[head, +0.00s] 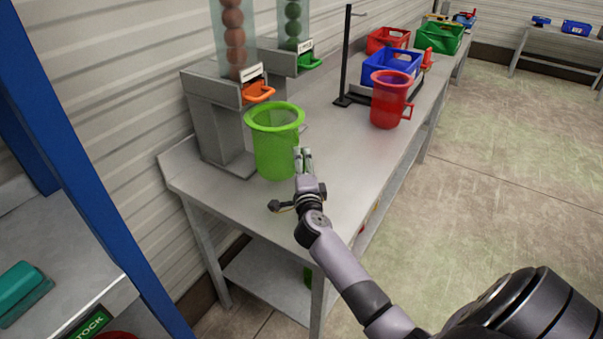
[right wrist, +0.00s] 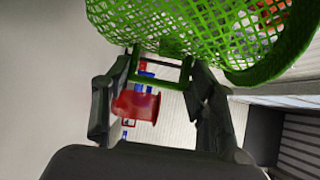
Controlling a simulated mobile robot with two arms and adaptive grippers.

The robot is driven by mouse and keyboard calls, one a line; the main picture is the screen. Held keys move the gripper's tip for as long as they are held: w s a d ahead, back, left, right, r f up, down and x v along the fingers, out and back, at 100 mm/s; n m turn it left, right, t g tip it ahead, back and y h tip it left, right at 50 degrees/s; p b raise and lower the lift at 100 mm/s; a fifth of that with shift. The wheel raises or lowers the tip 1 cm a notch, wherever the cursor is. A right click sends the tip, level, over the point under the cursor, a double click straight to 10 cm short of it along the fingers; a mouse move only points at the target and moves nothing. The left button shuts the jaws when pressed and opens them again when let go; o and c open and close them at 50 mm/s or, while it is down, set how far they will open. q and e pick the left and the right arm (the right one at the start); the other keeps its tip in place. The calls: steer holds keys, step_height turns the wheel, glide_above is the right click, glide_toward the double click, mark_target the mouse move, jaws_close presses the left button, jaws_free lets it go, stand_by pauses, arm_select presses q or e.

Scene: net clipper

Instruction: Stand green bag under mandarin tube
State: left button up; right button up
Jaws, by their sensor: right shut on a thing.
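The green bag (head: 276,148), a net tub with a thick rim, is upright at the front of the first dispenser; it also shows in the right wrist view (right wrist: 205,28). Whether its bottom touches the table is unclear. My right gripper (head: 304,160) is at the bag's right side, shut on its handle (right wrist: 160,82). The tube with orange-brown balls (head: 233,38), apparently the mandarin tube, stands above a grey dispenser with an orange lever (head: 257,92). The bag's rim is just below and slightly right of that lever. My left gripper is out of view.
A second tube with green balls (head: 292,25) and green lever (head: 309,62) stands behind. A red bag (head: 389,103), a black stand (head: 345,55) and a blue crate (head: 378,68) are farther along the table (head: 350,150). Bare tabletop lies right of my gripper.

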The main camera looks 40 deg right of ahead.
steer(key=f, duration=0.1)
steer(key=f+b, duration=0.1)
steer(key=f, duration=0.1)
steer(key=shift+w+d+f+b, duration=0.2)
steer(key=shift+w+b, duration=0.1)
steer(key=shift+f, duration=0.25)
steer(key=o, duration=0.9)
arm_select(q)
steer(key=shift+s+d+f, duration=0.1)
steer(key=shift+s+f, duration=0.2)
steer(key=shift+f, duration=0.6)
arm_select(e)
steer(key=shift+o, duration=0.2)
